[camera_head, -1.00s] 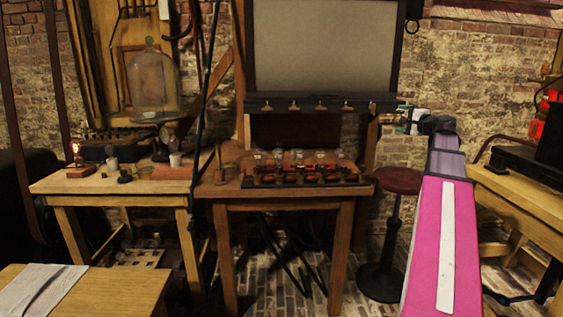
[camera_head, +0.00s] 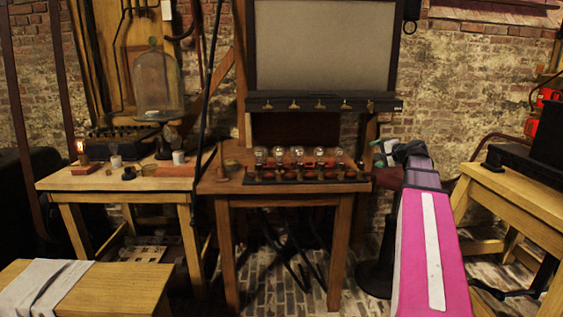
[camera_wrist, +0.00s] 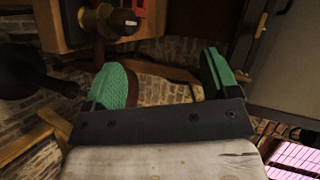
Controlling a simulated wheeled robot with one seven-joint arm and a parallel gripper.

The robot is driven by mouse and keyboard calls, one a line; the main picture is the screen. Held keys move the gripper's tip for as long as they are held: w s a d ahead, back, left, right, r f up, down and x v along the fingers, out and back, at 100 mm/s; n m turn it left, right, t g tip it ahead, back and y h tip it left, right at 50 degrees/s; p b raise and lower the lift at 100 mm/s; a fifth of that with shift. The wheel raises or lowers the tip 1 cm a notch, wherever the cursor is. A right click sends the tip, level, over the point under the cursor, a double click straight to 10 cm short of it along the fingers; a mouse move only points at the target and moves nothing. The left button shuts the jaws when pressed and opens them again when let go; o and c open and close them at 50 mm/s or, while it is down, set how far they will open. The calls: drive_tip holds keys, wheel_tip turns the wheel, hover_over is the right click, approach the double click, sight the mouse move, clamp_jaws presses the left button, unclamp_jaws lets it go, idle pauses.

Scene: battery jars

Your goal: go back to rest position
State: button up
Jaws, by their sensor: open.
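My gripper (camera_wrist: 166,85) is open in the wrist view, with its two green finger pads apart and nothing between them. Past the fingers are brick wall and floor. In the head view my gripper (camera_head: 383,152) is small, at the end of my pink and purple arm, just right of the middle table (camera_head: 283,203). It is apart from the row of glass bulbs (camera_head: 297,154) on the dark red base, which stands on that table. My arm hides most of the stool behind it.
The left table (camera_head: 115,183) carries a lit lamp, small cups and a glass bell jar (camera_head: 157,85). A wooden table with a cloth (camera_head: 45,285) stands at the front left. A right table (camera_head: 520,195) bears a black box. A grey board (camera_head: 322,45) stands at the back.

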drive_tip(key=s+a+f+n+g, duration=0.1)
drive_tip(key=a+f, duration=0.1)
drive_tip(key=f, duration=0.2)
drive_tip(key=s+a+f+g, duration=0.1)
drive_tip(key=a+f, duration=0.2)
drive_tip(key=f, duration=0.2)
drive_tip(key=s+a+f+n+g+h, duration=0.1)
drive_tip(key=a+f, duration=0.2)
drive_tip(key=f, duration=0.1)
drive_tip(key=shift+s+a+f+n+g, duration=0.2)
drive_tip(key=shift+s+f+n+g, duration=0.1)
drive_tip(key=shift+s+f+g, duration=0.1)
drive_tip(key=s+a+f+n+g+h, duration=0.3)
drive_tip(key=s+a+f+n+g, duration=0.1)
drive_tip(key=s+f, duration=0.6)
drive_tip(key=s+a+f+n+g+h, duration=0.3)
drive_tip(key=s+a+f, duration=0.4)
drive_tip(key=f, duration=0.8)
drive_tip(key=s+g, duration=0.1)
drive_tip(key=s, duration=0.2)
drive_tip(key=shift+s+n+g, duration=0.3)
drive_tip(key=shift+s+n, duration=0.05)
drive_tip(key=shift+n, duration=0.05)
drive_tip(key=shift+f, duration=0.1)
